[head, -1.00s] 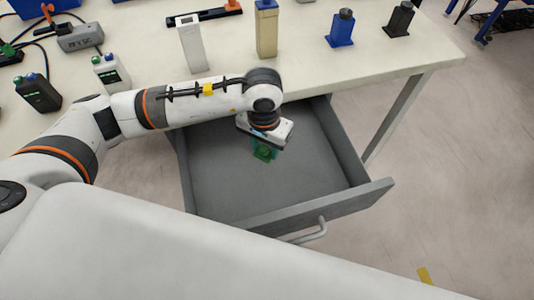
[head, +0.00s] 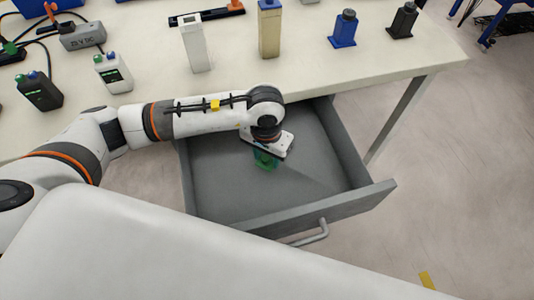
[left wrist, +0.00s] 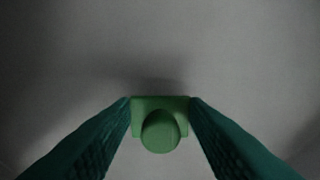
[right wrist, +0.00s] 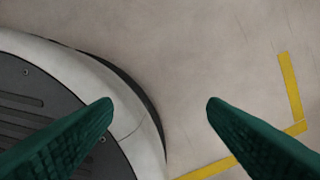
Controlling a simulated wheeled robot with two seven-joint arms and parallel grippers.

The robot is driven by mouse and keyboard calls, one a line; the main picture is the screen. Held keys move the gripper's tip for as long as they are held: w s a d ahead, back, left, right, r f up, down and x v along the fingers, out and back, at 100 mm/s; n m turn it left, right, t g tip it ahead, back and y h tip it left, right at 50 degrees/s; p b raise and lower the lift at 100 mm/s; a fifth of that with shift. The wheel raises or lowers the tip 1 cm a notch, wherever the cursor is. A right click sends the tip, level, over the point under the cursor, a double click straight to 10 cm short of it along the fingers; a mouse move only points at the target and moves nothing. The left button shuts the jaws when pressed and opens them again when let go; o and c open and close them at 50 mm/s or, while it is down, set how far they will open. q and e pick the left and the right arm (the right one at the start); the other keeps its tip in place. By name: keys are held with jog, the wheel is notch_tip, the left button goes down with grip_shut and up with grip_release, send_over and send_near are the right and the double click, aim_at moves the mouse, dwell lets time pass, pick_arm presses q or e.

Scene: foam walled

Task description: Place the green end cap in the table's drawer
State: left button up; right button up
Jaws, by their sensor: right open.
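The table's drawer (head: 220,200) is pulled open below the table top, with a grey floor and a handle on its front. My left gripper (head: 264,162) points down inside the drawer's outline. In the left wrist view, my left gripper (left wrist: 160,108) has both fingers against the sides of the green end cap (left wrist: 160,130), a square base with a round knob. The cap (head: 265,166) is small and partly hidden by the gripper in the head view. Whether it touches the drawer floor I cannot tell. My right gripper (right wrist: 160,105) is open and empty above the room floor.
The table top (head: 310,50) carries a white post (head: 193,45), a tan post (head: 269,32), a blue part (head: 345,30) and a black part (head: 403,20). Small control boxes (head: 112,75) stand at its left. The drawer is otherwise empty.

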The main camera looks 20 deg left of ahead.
aim_at(266, 156)
pick_arm(q)
jog(key=o, duration=0.4)
pick_arm(e)
jog(key=shift+w, duration=0.1)
pick_arm(q)
jog(key=shift+r, duration=0.1)
pick_arm(e)
jog(key=shift+r, duration=0.15)
pick_arm(q)
jog(key=shift+r+p, duration=0.1)
jog(key=shift+p, duration=0.2)
notch_tip(266, 156, up, 12)
pick_arm(e)
jog(key=shift+s+d+f, duration=0.2)
jog(key=shift+s+f, duration=0.7)
jog(key=shift+s, duration=0.15)
pick_arm(q)
jog(key=shift+a, duration=0.1)
pick_arm(e)
jog(key=shift+w, duration=0.1)
